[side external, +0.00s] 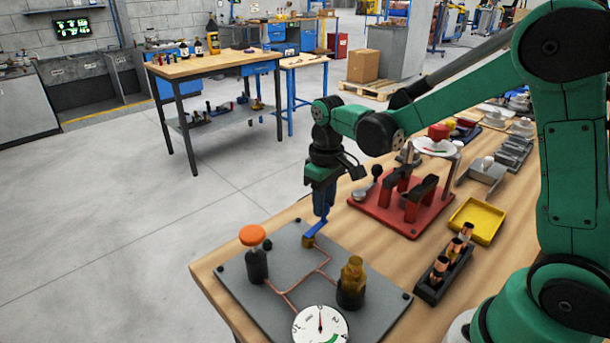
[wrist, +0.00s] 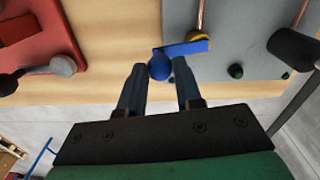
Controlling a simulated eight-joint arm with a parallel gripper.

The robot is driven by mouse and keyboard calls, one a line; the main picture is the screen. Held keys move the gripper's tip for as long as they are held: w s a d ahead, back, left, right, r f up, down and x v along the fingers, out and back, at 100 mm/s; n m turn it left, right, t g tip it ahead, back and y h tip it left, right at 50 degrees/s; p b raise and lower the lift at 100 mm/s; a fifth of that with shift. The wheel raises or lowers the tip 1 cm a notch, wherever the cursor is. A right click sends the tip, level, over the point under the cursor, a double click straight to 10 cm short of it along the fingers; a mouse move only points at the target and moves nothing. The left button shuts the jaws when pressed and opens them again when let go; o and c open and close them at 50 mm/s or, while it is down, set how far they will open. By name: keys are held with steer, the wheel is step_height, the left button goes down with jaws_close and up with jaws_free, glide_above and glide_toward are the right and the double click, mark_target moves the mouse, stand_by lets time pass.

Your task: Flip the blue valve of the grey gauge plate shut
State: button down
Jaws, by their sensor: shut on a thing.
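The grey gauge plate (side external: 235,285) lies at the front left of the wooden table, with copper tubes and a white dial (side external: 320,325). The blue valve (side external: 315,230) is a flat lever on a brass body (side external: 308,242) at the plate's back edge. The lever slants up toward my gripper (side external: 324,212) in the side view. In the wrist view the blue valve (wrist: 190,47) has a round knob (wrist: 160,66) between the fingertips of my gripper (wrist: 160,77). The fingers are shut on that knob. Part of the brass body is hidden under the lever.
On the plate stand an orange-capped fitting (side external: 253,245) and a brass fitting (side external: 352,275). A red plate (side external: 375,212) with dark clamps is behind. A yellow tray (side external: 477,220) and a black rack of copper pieces (side external: 443,272) stand to the right.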

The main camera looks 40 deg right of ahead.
mark_target(327, 206)
steer(key=shift+s+m, duration=0.35)
steer(key=shift+m, duration=0.45)
steer(key=c, duration=0.6)
jaws_free()
steer(key=shift+r, duration=0.1)
steer(key=shift+r, duration=2.75)
steer(key=s+a+t, duration=0.1)
steer(key=s+t, duration=0.1)
steer(key=s+a+r+t, duration=0.1)
steer(key=s+t, duration=0.1)
steer(key=s+a+t, duration=0.1)
steer(key=s+t, duration=0.2)
steer(key=shift+s+r, duration=0.1)
steer(key=shift+r, duration=0.3)
